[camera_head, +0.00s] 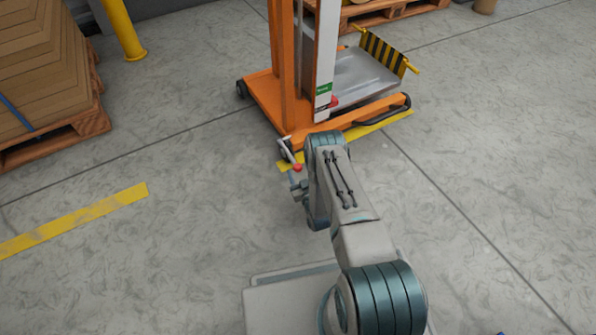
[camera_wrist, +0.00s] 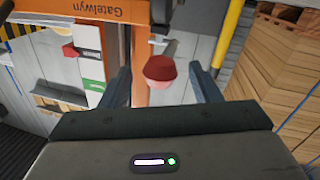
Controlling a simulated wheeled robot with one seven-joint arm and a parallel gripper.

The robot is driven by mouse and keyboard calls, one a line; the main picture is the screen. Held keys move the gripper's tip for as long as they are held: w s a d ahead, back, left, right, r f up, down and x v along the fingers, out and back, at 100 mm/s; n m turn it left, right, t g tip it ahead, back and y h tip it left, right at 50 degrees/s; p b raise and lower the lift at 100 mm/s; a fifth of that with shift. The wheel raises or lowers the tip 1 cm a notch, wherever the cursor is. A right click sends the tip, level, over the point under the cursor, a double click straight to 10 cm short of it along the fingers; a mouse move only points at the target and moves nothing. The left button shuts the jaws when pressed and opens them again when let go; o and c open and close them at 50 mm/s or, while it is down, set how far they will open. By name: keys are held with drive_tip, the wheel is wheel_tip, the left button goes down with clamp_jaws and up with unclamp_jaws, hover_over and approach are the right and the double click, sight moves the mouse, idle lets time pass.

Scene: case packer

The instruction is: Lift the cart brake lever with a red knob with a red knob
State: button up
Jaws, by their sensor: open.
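The brake lever's red knob (camera_head: 297,167) is at the near end of a short pale lever (camera_head: 287,150), low at the near corner of the orange cart (camera_head: 265,98). In the wrist view the red knob (camera_wrist: 160,70) appears between my two fingers, with clear space on both sides. My gripper (camera_wrist: 160,78) is open and nothing is held. In the head view my gripper (camera_head: 297,183) is small and partly hidden by my arm, close to the knob. I cannot tell how far the knob is from the fingertips.
A stack of cartons on a wooden pallet (camera_head: 75,128) stands at the left. A yellow post (camera_head: 124,32) is behind it. The cart has a grey platform (camera_head: 362,80) and a striped plate (camera_head: 382,50). The floor around my base is clear.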

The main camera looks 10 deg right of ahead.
sight(289, 155)
drive_tip(key=shift+w+a+b, duration=0.2)
drive_tip(key=shift+w+b, duration=0.15)
drive_tip(key=shift+w, duration=1.05)
